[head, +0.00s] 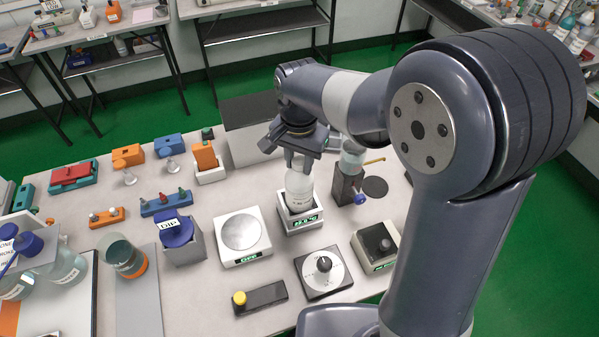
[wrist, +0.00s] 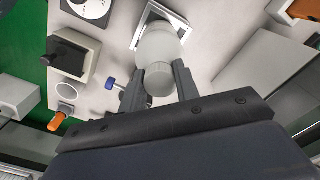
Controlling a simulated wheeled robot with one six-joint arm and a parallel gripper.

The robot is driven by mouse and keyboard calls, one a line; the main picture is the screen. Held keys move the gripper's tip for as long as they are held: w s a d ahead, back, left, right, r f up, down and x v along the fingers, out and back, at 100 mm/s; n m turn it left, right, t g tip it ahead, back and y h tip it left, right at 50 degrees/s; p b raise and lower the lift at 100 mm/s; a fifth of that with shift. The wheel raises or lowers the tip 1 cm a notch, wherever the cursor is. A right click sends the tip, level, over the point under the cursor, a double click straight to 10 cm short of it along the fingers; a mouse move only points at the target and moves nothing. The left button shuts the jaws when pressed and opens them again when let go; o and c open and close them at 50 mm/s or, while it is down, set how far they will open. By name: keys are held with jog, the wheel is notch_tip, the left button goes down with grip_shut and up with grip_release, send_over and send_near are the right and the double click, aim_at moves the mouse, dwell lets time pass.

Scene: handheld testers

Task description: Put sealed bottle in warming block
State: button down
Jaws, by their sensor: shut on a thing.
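A pale, translucent sealed bottle (head: 299,190) with a whitish cap (wrist: 158,80) is upright at the white warming block (head: 301,217), which has a lit green display on its front. The bottle's lower end is at or inside the block's square opening; I cannot tell if it rests on the bottom. The block's rim also shows in the wrist view (wrist: 178,17). My gripper (head: 299,162) is directly above the block, its fingers shut on the bottle near its cap. In the wrist view my gripper (wrist: 158,84) has one finger on each side of the cap.
A white plate device (head: 241,236) stands left of the block. A dark stand with a blue knob (head: 347,185) is close on the right. A dial box (head: 323,272) and a dark-topped unit (head: 376,245) are in front. A blue-lidded DIP container (head: 181,240) is farther left.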

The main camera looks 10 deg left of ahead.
aim_at(299, 173)
jog(key=shift+f, duration=1.8)
jog(key=shift+f, duration=0.2)
jog(key=c, duration=1.1)
grip_release()
jog(key=shift+o, duration=0.2)
notch_tip(299, 173, up, 12)
jog(key=shift+r, duration=0.2)
